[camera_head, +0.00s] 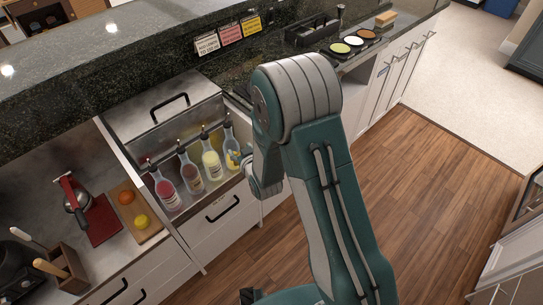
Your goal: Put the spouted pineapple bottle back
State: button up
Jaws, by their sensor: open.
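Several spouted bottles stand in a row in a speed rail on the front of the counter. They are a red bottle (167,190), a brownish bottle (191,175), a yellow bottle (212,164) and, at the right end, a pale bottle (231,143) with yellow and blue on it. The labels are too small to read, so I cannot tell which is the pineapple one. My gripper (246,163) is open beside the right-end bottle, largely hidden by my own arm. I cannot tell whether it touches that bottle.
A lidded metal ice bin (165,107) sits behind the bottles. To the left are a red juicer (77,200) and a cutting board (142,231) with fruit. A garnish tray (354,43) is at the back right. The wooden floor (430,180) on the right is clear.

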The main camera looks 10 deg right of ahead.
jog(key=s+d+r+m+g+h, duration=0.15)
jog(key=s+d+r, duration=0.25)
jog(key=r, duration=0.5)
jog(key=s+d+r+g+h, duration=0.1)
jog(key=s+d+r+g, duration=0.15)
jog(key=d+r, duration=0.4)
jog(key=s+d+r+m+g, duration=0.1)
jog(key=s+r, duration=0.4)
jog(key=s, duration=0.6)
jog(key=s+d+r+m+g+h, duration=0.1)
jog(key=s+r, duration=0.4)
jog(key=s, duration=0.7)
jog(key=shift+d+g, duration=0.9)
jog(key=shift+d, duration=0.25)
